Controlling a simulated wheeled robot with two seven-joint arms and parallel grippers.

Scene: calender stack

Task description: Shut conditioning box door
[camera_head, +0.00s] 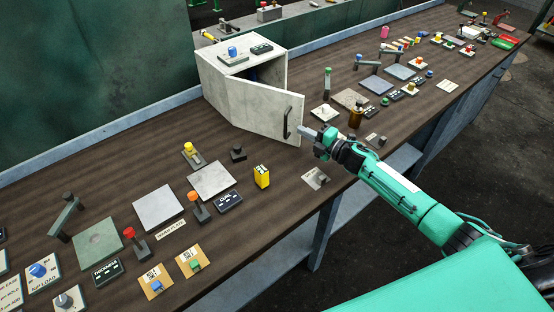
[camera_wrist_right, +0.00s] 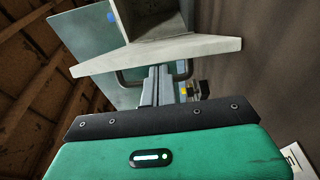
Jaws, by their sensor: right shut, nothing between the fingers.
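The conditioning box (camera_head: 213,72) is a pale grey cabinet at the back of the bench in the head view. Its door (camera_head: 258,108) stands partly open, swung out toward the bench's front, with a dark gap behind it. A black bar handle (camera_head: 287,123) is near the door's free edge. My right gripper (camera_head: 303,130) is shut and empty, its tips close to the handle. In the right wrist view the closed fingers (camera_wrist_right: 158,75) point at the door (camera_wrist_right: 160,52), between the ends of the handle (camera_wrist_right: 126,78). Whether they touch it I cannot tell. My left gripper is not in view.
A blue knob (camera_head: 232,51) and a small dark device sit on the box's top. A yellow block (camera_head: 261,177) stands in front of the door. A brown bottle (camera_head: 355,117) and a green-topped post (camera_head: 327,83) stand to the right. Plates and buttons cover much of the bench.

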